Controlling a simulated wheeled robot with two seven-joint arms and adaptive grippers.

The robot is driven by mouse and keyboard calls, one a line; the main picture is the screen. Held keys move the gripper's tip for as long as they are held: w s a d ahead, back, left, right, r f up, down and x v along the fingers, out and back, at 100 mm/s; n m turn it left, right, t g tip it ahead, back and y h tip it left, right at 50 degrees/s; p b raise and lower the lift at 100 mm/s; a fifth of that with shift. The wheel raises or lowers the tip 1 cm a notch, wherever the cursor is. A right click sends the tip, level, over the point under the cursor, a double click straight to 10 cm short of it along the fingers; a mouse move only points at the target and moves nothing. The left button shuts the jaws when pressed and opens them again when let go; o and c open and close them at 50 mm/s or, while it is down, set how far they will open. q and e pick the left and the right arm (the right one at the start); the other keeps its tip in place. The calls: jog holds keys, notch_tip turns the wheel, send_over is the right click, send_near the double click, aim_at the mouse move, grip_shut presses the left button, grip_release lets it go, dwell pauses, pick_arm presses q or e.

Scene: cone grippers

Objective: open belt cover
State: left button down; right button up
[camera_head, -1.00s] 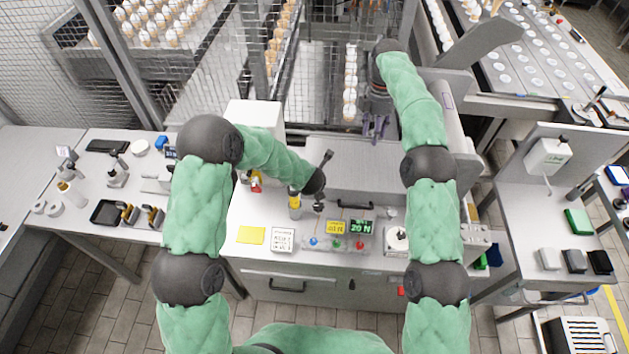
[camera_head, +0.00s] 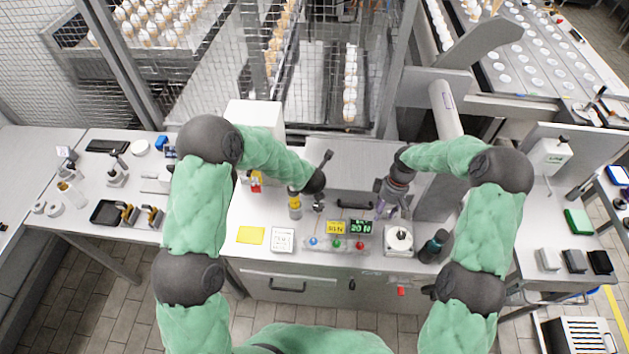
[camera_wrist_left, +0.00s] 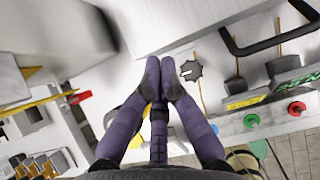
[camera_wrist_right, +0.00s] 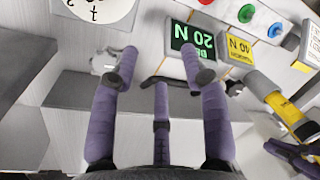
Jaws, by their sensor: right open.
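The belt cover (camera_head: 345,172) is a grey metal box lid with a black bar handle (camera_head: 355,204) on its front. It looks closed. The handle also shows in the left wrist view (camera_wrist_left: 270,45), and part of it shows between my fingers in the right wrist view (camera_wrist_right: 165,82). My right gripper (camera_head: 393,210) is open and empty, to the right of the handle and apart from it. My left gripper (camera_wrist_left: 160,72) has its fingertips together with nothing visible between them, beside a dark knob (camera_wrist_left: 191,70), left of the handle. In the head view my left wrist largely hides it.
A control strip with coloured buttons (camera_head: 337,244) and two small displays (camera_head: 361,227) lies in front of the cover. A round dial scale (camera_head: 399,240) stands at right. A yellow-and-black tool (camera_head: 295,206) stands at left. A yellow note (camera_head: 251,235) lies on the bench.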

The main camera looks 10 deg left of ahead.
jog(key=s+f+m, duration=0.1)
jog(key=s, duration=0.2)
jog(key=s+a+f+m+y, duration=0.1)
jog(key=s+f, duration=0.1)
jog(key=s, duration=0.2)
jog(key=s+f+m, duration=0.1)
jog(key=s+f, duration=0.1)
jog(key=s, duration=0.2)
jog(key=shift+s+a+m, duration=0.1)
jog(key=shift+a+m, duration=0.3)
jog(key=s+a+f+m+t+y, duration=0.1)
jog(key=s+a+f+m, duration=0.15)
jog(key=s+m, duration=0.4)
jog(key=s+a+f+m+t, duration=0.1)
jog(key=s+a+m, duration=0.2)
jog(key=s, duration=0.6)
pick_arm(q)
jog(key=w+r+p, duration=0.3)
jog(key=r+p, duration=0.4)
jog(key=shift+w+r, duration=0.2)
jog(key=shift+w, duration=0.15)
pick_arm(e)
notch_tip(320, 180, up, 7)
jog(key=shift+w+d, duration=0.15)
jog(key=shift+w, duration=0.05)
jog(key=shift+n, duration=0.25)
pick_arm(q)
jog(key=shift+s+r, duration=0.1)
jog(key=v, duration=1.1)
jog(key=shift+s+r, duration=0.3)
